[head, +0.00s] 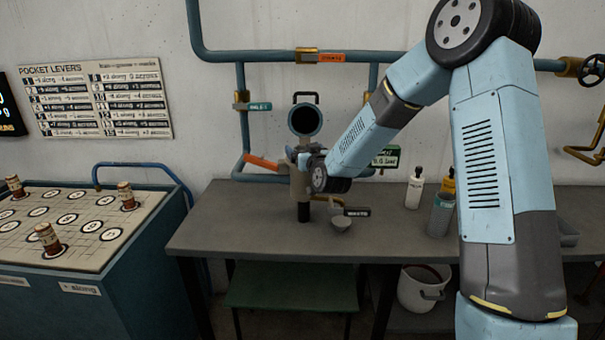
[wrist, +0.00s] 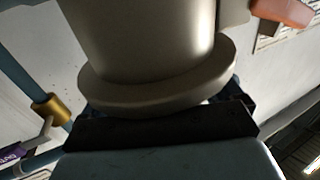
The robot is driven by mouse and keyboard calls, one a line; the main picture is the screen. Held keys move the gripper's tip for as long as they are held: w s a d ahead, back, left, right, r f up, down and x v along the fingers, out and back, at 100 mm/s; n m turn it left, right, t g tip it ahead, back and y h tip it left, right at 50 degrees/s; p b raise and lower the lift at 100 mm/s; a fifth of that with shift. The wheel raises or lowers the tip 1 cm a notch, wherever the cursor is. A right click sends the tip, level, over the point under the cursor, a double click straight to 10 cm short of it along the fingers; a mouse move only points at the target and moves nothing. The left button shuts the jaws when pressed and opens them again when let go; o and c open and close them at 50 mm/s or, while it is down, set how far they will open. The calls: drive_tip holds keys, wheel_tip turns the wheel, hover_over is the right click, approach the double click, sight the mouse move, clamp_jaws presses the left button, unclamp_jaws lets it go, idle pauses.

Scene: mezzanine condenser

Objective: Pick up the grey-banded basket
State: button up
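I cannot pick out a basket with a grey band in either view. My gripper (head: 300,158) is at the upright beige fixture (head: 300,187) above the bench, below a round dark opening. In the wrist view, a wide beige-grey cylinder with a thick flange (wrist: 160,92) fills the upper middle, right against the dark body of my gripper. It hides most of the fingers, so I cannot tell whether they are open or shut on it.
The bench (head: 225,225) carries a small bowl (head: 341,224) by a WASTE sign, a white bottle (head: 414,188) and a grey-blue canister (head: 441,215). An orange lever (head: 262,161) sticks out left of the fixture.

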drive_tip(key=c, duration=1.4)
drive_tip(key=shift+r, duration=0.1)
